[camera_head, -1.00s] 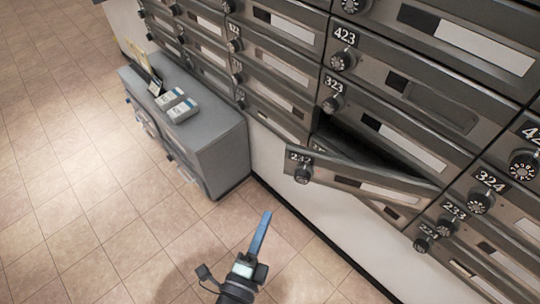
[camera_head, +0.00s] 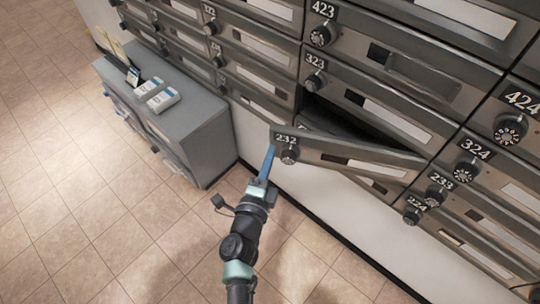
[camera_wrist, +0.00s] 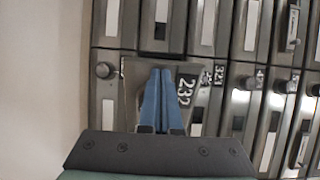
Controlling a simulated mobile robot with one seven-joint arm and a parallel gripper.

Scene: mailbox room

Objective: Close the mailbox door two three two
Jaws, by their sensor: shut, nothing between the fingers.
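The mailbox door 232 (camera_head: 345,157) stands ajar in the head view, swung out at its left end, with a dark opening above and behind it. Its number plate and round black knob (camera_head: 289,155) are at the left end. My gripper (camera_head: 269,150) is shut and empty, its blue fingers pointing up just left of the door's free end. In the wrist view the shut blue fingers (camera_wrist: 161,85) lie beside the sideways 232 plate (camera_wrist: 186,91) and overlap part of the door. I cannot tell whether they touch it.
Mailbox doors 323 (camera_head: 375,105), 324 (camera_head: 495,178) and 233 (camera_head: 450,205) surround it. A grey cabinet (camera_head: 195,130) with small boxes (camera_head: 162,98) on top stands to the left. The tiled floor (camera_head: 75,200) is open at the left front.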

